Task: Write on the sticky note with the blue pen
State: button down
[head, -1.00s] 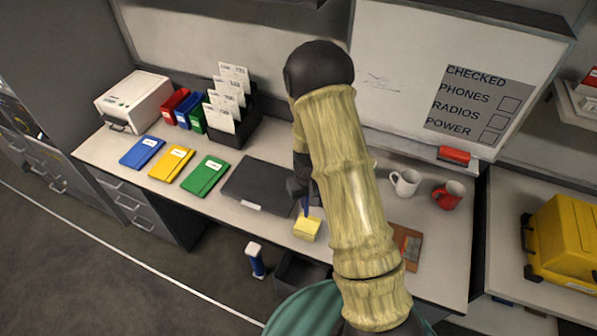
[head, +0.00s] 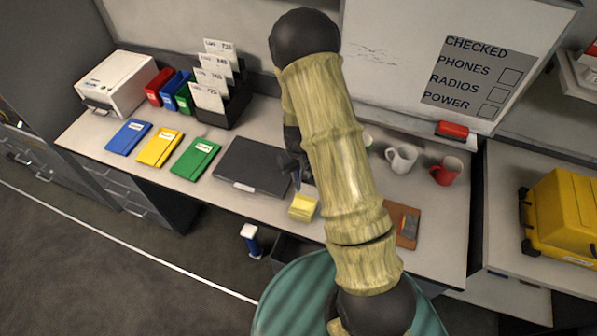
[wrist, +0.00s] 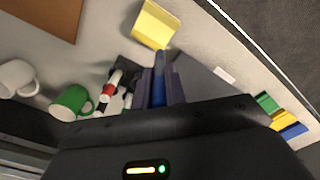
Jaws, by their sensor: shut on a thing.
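The yellow sticky note pad (head: 303,207) lies near the front edge of the desk, right of the dark laptop. It also shows at the top of the wrist view (wrist: 156,24). My gripper (wrist: 159,88) is shut on the blue pen (wrist: 158,66), which sticks out between the fingers toward the pad. In the head view the pen (head: 297,181) is small, just behind and above the pad, and my arm hides part of the gripper. The pen tip looks apart from the pad in the head view. I cannot make out any writing on the pad.
The closed laptop (head: 252,167) is left of the pad. A brown clipboard (head: 406,226), a white mug (head: 402,158) and a red mug (head: 447,171) stand to the right. The wrist view shows a green mug (wrist: 72,103) and markers (wrist: 112,88) near the gripper.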

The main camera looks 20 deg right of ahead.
aim_at(299, 189)
jog(key=shift+f+b, duration=1.25)
jog(key=shift+f, duration=0.85)
jog(key=shift+f+b, duration=0.5)
jog(key=shift+f, duration=0.1)
dwell(0.4)
jog(key=shift+s+d, duration=0.15)
jog(key=shift+s, duration=0.6)
dwell(0.5)
jog(key=shift+w+d, duration=0.1)
jog(key=shift+d, duration=0.65)
dwell(0.6)
jog(key=shift+s+d+b, duration=0.15)
jog(key=shift+s+b, duration=0.25)
jog(key=shift+s, duration=0.35)
dwell(0.8)
jog(key=shift+d, duration=0.35)
dwell(0.4)
